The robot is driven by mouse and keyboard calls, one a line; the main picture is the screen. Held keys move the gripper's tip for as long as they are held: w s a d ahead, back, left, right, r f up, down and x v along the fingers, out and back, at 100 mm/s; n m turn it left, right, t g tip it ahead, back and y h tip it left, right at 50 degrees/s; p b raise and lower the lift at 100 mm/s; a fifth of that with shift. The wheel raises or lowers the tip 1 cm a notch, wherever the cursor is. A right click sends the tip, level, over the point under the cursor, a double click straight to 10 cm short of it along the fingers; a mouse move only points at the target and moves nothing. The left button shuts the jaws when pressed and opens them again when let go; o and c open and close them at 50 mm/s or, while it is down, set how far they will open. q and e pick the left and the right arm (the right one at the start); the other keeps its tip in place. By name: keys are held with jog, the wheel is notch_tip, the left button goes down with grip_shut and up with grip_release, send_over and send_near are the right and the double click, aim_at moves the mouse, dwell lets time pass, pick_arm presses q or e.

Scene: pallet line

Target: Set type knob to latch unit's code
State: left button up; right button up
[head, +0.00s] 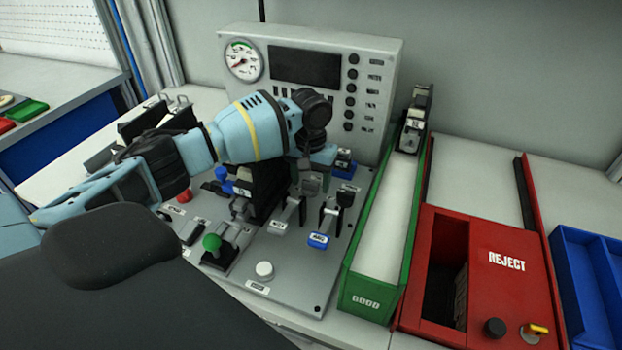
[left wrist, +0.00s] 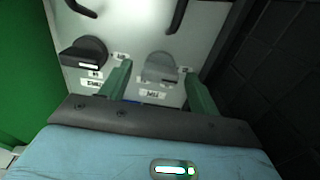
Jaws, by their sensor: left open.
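My left gripper (head: 320,156) is over the back right of the grey control panel (head: 285,285), partly hidden by its own wrist in the head view. In the left wrist view the left gripper (left wrist: 158,74) is open, with one green finger on each side of a grey knob (left wrist: 160,68). I cannot tell whether the fingers touch it. A black knob (left wrist: 84,52) with a white pointer mark is left of the fingers. Labels by both knobs are too small to read. A dark unit with a white label (head: 414,122) sits at the far end of the green chute; its code is unreadable.
Levers with a green knob (head: 211,243) and a blue tag (head: 318,240) stand on the panel's front half. The green GOOD chute (head: 357,290) is to the right, then the red REJECT box (head: 490,285) and blue bins (head: 585,270). A gauge console (head: 310,60) rises behind.

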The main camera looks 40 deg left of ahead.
jog(key=shift+w, duration=0.1)
pick_arm(q)
jog(key=c, duration=1)
pick_arm(e)
jog(key=shift+s+f, duration=0.15)
jog(key=shift+s, duration=0.05)
pick_arm(q)
jog(key=shift+r, duration=0.1)
